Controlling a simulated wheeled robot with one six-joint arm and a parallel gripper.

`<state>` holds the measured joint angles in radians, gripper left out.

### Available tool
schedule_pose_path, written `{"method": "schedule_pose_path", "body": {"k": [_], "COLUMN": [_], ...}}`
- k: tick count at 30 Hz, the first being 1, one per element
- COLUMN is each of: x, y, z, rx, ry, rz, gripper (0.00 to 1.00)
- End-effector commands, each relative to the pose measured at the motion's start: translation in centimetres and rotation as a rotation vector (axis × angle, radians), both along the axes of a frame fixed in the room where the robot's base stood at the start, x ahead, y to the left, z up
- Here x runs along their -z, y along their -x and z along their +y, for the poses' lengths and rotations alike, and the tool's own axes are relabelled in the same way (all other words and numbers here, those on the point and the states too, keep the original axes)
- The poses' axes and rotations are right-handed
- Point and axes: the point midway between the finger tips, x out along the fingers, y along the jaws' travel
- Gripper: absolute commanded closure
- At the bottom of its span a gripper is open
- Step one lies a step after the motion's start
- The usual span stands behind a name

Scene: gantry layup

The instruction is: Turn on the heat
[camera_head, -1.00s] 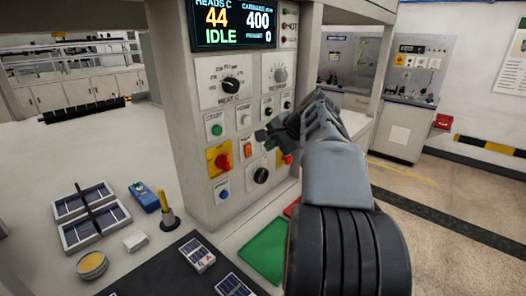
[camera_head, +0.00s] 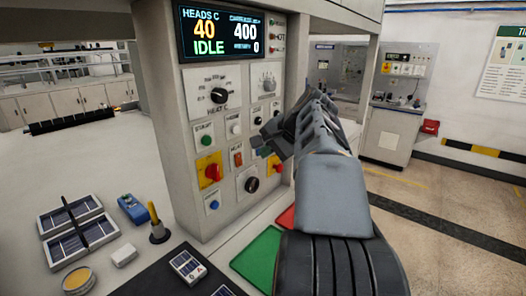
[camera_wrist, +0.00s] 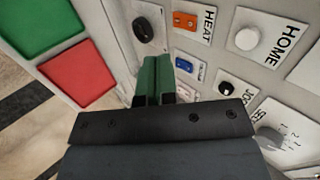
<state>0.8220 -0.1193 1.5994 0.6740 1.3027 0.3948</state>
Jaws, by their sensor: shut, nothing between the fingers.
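The HEAT switch is a small orange rocker (camera_head: 238,158) in the middle of the control panel (camera_head: 183,150). It also shows at the top of the wrist view (camera_wrist: 184,20), with its HEAT label beside it. I cannot tell its position. The HEAT C dial (camera_head: 219,95) sits above it. The display (camera_head: 232,34) reads heads 40 and IDLE. My gripper (camera_head: 262,148) is in front of the panel, right of the HEAT switch in the head view. In the wrist view its green fingers (camera_wrist: 157,72) are together and empty, left of a blue rocker (camera_wrist: 184,64). Contact with the panel cannot be told.
Near the HEAT switch are a white HOME button (camera_wrist: 247,39), a black knob (camera_wrist: 143,30), a JOG control (camera_wrist: 225,88), a green button (camera_head: 206,140) and a red knob on yellow (camera_head: 213,172). Green (camera_head: 258,256) and red (camera_wrist: 77,74) pads lie below the panel.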

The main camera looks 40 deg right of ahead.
Motion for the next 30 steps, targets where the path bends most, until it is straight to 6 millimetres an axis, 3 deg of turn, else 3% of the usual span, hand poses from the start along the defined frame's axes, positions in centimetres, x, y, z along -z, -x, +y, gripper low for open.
{"method": "schedule_pose_path", "body": {"k": [5,9,12,15,19,23,30], "x": [6.6,12.5,16.1,19.0,21.4,22.4,22.5], "y": [0.4,3.0,5.3,7.4,9.3,10.0,10.1], "z": [8.7,14.8,17.9,19.9,21.2,21.7,21.7], "rx": [-0.270,-0.547,-0.736,-0.897,-1.038,-1.099,-1.108], "ry": [0.184,0.390,0.530,0.646,0.746,0.790,0.797], "rz": [0.126,0.205,0.234,0.246,0.247,0.245,0.246], "gripper": [1.00,1.00,1.00,1.00,1.00,1.00,1.00]}}
